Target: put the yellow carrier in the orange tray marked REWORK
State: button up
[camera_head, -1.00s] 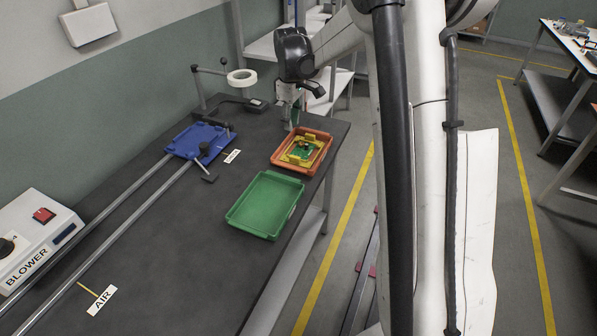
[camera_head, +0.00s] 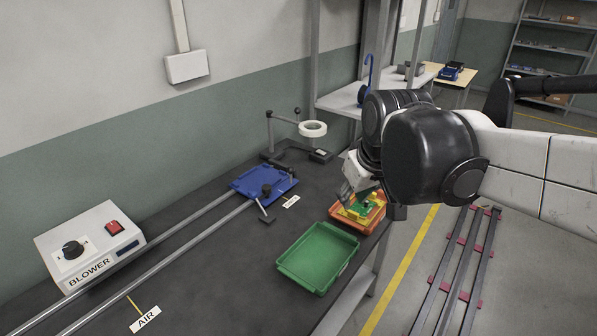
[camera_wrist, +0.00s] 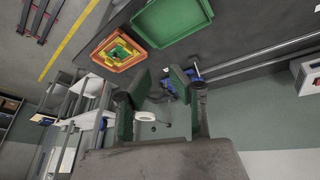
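The yellow carrier (camera_head: 356,208), with a green board in it, lies inside the orange tray (camera_head: 371,224) at the right edge of the bench. In the wrist view the yellow carrier (camera_wrist: 122,52) also sits inside the orange tray (camera_wrist: 95,57), toward the upper left. No REWORK marking is readable. My gripper (camera_wrist: 160,82) is open, its two green-padded fingers apart with nothing between them. It is clear of the carrier. In the head view my arm covers the far right corner of the tray, and the fingertips are hard to make out.
A green tray (camera_head: 318,258) stands empty in front of the orange tray. The blower box (camera_head: 90,246) is at the left. Dark bench top between is clear.

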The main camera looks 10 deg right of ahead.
jog(key=s+a+f+m+t, duration=0.2)
jog(key=s+a+f, duration=0.1)
jog(key=s, duration=0.7)
jog(key=shift+s, duration=0.2)
jog(key=shift+f, duration=0.1)
dwell(0.8)
